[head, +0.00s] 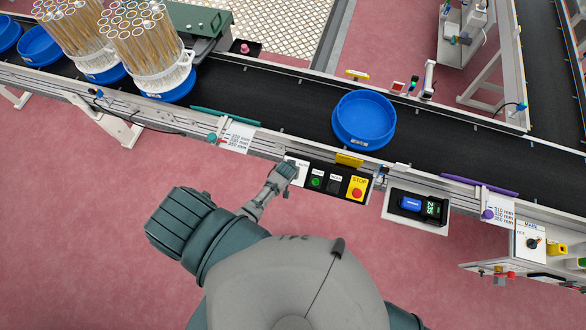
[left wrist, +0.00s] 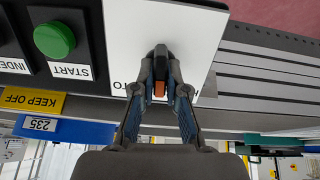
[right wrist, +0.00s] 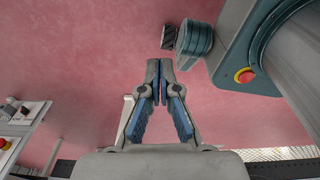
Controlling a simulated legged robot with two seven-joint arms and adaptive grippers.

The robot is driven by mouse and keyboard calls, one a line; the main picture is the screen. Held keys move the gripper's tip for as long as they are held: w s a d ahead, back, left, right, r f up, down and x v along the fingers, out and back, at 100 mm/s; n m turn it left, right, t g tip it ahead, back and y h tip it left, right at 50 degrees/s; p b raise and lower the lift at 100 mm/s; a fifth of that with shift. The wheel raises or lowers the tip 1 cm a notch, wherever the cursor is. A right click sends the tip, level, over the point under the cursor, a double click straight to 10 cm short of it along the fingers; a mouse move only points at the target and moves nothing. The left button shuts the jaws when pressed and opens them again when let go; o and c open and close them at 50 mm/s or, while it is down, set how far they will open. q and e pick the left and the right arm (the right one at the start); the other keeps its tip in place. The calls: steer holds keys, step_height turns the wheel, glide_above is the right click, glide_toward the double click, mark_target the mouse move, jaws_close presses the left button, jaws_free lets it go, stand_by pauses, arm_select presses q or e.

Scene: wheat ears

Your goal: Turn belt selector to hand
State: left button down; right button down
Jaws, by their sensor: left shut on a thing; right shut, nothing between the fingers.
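The belt selector is a dark knob (left wrist: 161,56) with an orange mark, on a white plate (left wrist: 120,25) in the left wrist view. My left gripper (left wrist: 160,88) is shut on the knob, one finger on each side. In the head view my left gripper (head: 284,171) is at the left end of the control panel and hides the knob. My right gripper (right wrist: 160,68) is shut and empty over the red floor, away from the panel.
Beside the selector are a green START button (left wrist: 54,39), an INDEX button and a red STOP button (head: 356,193) on yellow. A blue tub (head: 364,118) stands on the black belt (head: 280,105). A MAIN switch box (head: 531,241) is at the right.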

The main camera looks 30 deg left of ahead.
arm_select(q)
steer(key=n, duration=0.1)
steer(key=n+p, duration=0.1)
steer(key=shift+s+d+f+n, duration=0.1)
steer(key=shift+s+n, duration=0.1)
steer(key=shift+n, duration=0.4)
steer(key=shift+f+n, duration=0.1)
steer(key=shift+n, duration=0.7)
arm_select(e)
steer(key=shift+a+r, duration=0.5)
steer(key=shift+r, duration=0.3)
steer(key=shift+d, duration=0.15)
arm_select(q)
steer(key=c, duration=1.3)
jaws_free()
steer(key=shift+o, duration=0.5)
steer(key=shift+w+a, duration=0.1)
steer(key=shift+a, duration=0.1)
arm_select(e)
steer(key=shift+w, duration=0.1)
arm_select(q)
steer(key=a+v, duration=0.1)
steer(key=v, duration=1.1)
steer(key=shift+d, duration=0.45)
